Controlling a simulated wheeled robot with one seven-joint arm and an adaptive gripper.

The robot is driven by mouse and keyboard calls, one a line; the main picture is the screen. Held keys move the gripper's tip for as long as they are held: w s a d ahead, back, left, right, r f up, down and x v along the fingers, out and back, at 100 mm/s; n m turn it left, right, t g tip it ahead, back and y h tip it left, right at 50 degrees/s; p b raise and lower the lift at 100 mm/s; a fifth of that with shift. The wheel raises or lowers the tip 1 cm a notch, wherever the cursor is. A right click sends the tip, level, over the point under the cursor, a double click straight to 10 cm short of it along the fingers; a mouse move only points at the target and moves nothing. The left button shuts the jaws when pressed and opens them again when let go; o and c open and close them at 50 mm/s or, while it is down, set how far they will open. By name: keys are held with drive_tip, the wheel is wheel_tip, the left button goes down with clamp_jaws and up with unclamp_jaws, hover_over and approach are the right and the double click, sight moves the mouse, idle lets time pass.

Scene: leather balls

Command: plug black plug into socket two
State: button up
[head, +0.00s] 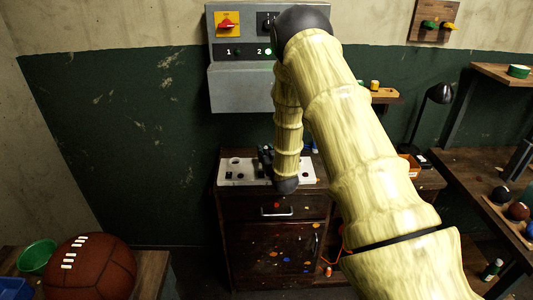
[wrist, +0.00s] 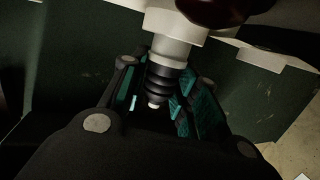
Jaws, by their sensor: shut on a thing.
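My gripper (head: 265,160) is a dark shape at the white socket board on the cabinet top, partly hidden by my arm. In the wrist view my gripper (wrist: 158,100) has its teal-padded fingers around a black ribbed plug (wrist: 160,82) with a pale tip. The plug's other end meets a light grey cylinder (wrist: 172,48); whether it is seated there I cannot tell. The white board (head: 226,182) shows a round dark opening and small black marks at its left. Which socket is number two is not readable on it.
A grey wall panel (head: 235,85) above carries a red-and-yellow switch (head: 228,24), labels 1 and 2, and a lit green lamp near 2. A wooden drawer cabinet (head: 250,240) stands below. A brown football (head: 90,268) lies at lower left; a bench with balls is at right.

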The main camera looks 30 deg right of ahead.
drive_tip(key=shift+s+a+f, duration=0.1)
drive_tip(key=shift+s+f, duration=0.1)
drive_tip(key=shift+f, duration=0.3)
drive_tip(key=shift+s+a+f, duration=0.1)
drive_tip(key=shift+s+f, duration=0.1)
drive_tip(key=shift+f, duration=0.25)
clamp_jaws()
drive_tip(key=o, duration=0.8)
unclamp_jaws()
drive_tip(key=shift+w+d+f, duration=0.15)
drive_tip(key=shift+c, duration=0.2)
drive_tip(key=o, duration=0.5)
drive_tip(key=shift+c, duration=0.2)
drive_tip(key=shift+r, duration=0.2)
drive_tip(key=shift+s+f, duration=0.1)
drive_tip(key=shift+s, duration=0.35)
drive_tip(key=v, duration=1.1)
drive_tip(key=shift+w+a+r, duration=0.15)
drive_tip(key=shift+a+r, duration=0.1)
drive_tip(key=shift+r, duration=0.15)
